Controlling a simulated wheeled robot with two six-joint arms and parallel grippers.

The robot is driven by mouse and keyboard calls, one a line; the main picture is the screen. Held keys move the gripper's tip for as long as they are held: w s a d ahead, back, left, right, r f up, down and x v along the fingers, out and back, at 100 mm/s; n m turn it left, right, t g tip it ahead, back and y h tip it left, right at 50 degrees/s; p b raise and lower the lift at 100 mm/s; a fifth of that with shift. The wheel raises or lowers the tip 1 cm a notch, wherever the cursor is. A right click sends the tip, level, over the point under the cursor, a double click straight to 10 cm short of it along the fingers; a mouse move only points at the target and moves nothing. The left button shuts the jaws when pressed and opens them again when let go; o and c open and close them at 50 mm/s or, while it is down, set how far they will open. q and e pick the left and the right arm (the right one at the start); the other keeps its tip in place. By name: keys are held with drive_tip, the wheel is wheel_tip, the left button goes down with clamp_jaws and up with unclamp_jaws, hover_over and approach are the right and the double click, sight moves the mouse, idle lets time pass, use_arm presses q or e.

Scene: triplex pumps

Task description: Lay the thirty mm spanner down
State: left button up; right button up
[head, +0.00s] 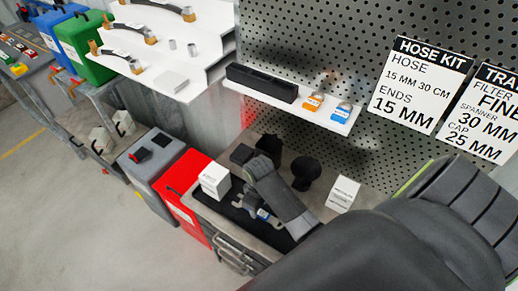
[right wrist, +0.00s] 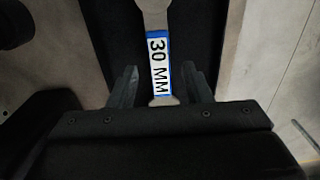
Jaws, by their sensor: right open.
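The thirty mm spanner (right wrist: 155,14) is a pale metal tool with a blue-edged white label reading "30 MM". It lies along a black strip or mat (right wrist: 205,25) in the right wrist view. Its blue label also shows small in the head view (head: 263,214), partly hidden by my right arm. My right gripper (right wrist: 158,69) is open, with one finger on each side of the labelled handle and a gap on both sides. The far end of the spanner runs out of the wrist view. My left gripper is not in view.
A black round-topped object (head: 305,172) stands behind. A red box (head: 184,189) is left of the bench.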

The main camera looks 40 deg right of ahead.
wheel_tip(320, 180, up, 10)
drive_tip(key=shift+f, duration=0.25)
idle(0.6)
